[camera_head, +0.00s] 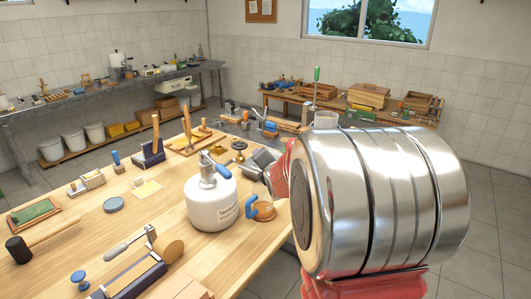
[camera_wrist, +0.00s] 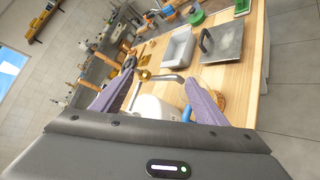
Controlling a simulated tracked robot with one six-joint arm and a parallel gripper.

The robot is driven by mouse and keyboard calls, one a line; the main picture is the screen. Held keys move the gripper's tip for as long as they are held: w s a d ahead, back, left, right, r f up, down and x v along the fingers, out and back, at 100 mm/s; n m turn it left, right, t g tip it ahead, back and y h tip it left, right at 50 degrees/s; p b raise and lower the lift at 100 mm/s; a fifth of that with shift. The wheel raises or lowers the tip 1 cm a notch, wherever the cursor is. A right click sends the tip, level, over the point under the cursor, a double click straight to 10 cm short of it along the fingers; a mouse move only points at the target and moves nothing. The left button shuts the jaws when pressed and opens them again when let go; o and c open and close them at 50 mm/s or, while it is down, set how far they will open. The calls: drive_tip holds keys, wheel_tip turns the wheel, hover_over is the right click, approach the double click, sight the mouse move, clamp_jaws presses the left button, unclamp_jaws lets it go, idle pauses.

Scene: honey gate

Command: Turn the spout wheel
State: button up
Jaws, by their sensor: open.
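A small brass piece with a dark wheel-like top (camera_head: 239,147) stands on the wooden table (camera_head: 130,235), behind a white can (camera_head: 212,207); it may be the spout wheel, but it is too small to be sure. In the wrist view a brass part (camera_wrist: 143,75) shows between the fingers, near the can's grey lever. The white can (camera_wrist: 154,108) is partly hidden by my gripper. My gripper (camera_wrist: 158,80) is open, with its two purple fingers apart and nothing clearly held.
A blue-based tool (camera_head: 137,277) and a mallet (camera_head: 30,245) lie at the front left. A grey tray (camera_wrist: 180,47) and a dark handled plate (camera_wrist: 222,42) sit beyond the fingers. The table's middle left has some bare wood.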

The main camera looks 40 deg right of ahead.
drive_tip(key=s+a+f+m+g+y, duration=0.3)
drive_tip(key=s+a+f+m+g, duration=0.2)
drive_tip(key=s+a+m, duration=0.8)
drive_tip(key=s+a+r+m+g+y, duration=0.1)
drive_tip(key=s+a+m, duration=0.6)
drive_tip(key=s+a, duration=1)
wheel_tip(320, 180, up, 3)
drive_tip(key=shift+s+a+f+g+y, duration=0.1)
drive_tip(key=shift+s+a+g+y, duration=0.3)
drive_tip(key=shift+y, duration=0.5)
drive_tip(key=shift+w, duration=0.1)
drive_tip(key=shift+c, duration=0.5)
